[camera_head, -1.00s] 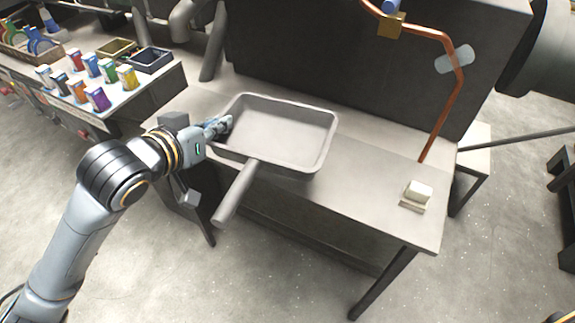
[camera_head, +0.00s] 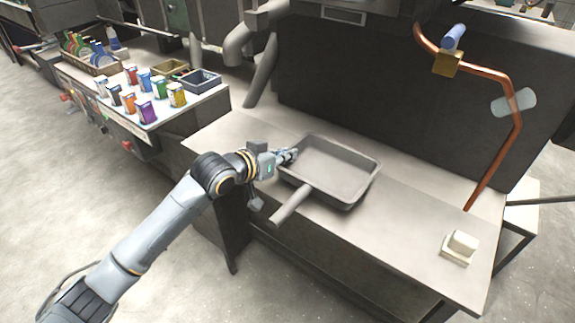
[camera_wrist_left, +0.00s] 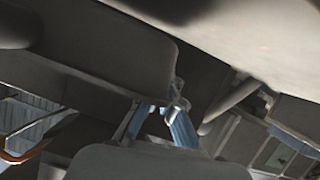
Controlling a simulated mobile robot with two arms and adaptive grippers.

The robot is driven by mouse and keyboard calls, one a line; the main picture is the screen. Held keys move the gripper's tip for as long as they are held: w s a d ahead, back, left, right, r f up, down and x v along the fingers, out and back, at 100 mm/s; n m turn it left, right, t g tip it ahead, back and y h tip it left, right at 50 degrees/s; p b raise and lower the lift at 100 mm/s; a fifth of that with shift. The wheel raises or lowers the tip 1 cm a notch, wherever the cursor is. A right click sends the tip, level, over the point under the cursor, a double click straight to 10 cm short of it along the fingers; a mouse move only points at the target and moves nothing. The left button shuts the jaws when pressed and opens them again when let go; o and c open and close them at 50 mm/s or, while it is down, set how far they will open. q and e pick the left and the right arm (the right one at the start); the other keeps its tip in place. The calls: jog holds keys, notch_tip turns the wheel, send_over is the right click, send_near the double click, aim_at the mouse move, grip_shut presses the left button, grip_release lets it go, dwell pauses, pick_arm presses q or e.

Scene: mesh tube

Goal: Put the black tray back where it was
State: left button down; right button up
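The black tray (camera_head: 335,168) looks dark grey, rectangular and shallow, with an empty inside. It lies level at or just above the metal table (camera_head: 400,240); I cannot tell whether it touches. A grey bar (camera_head: 290,206) sticks out from its near side towards the front edge of the table. My left gripper (camera_head: 290,156) is at the tray's left rim, with its fingers closed on it. In the left wrist view the fingertips (camera_wrist_left: 174,102) come together at the edge of a grey surface. My right gripper is not in view.
A white block (camera_head: 461,245) sits at the table's right. A bent copper pipe (camera_head: 515,95) rises behind it. A left side table holds several coloured cans (camera_head: 145,110) and a dark open box (camera_head: 198,80). A dark cabinet stands behind.

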aim_at(286, 165)
pick_arm(q)
jog(key=shift+w+d+f, duration=0.1)
jog(key=shift+w+f, duration=0.35)
jog(key=shift+f, duration=0.1)
jog(key=shift+w+f, duration=0.1)
jog(key=shift+f, duration=1.5)
jog(key=shift+f, duration=0.1)
jog(key=c, duration=1.5)
grip_release()
jog(key=v, duration=1.2)
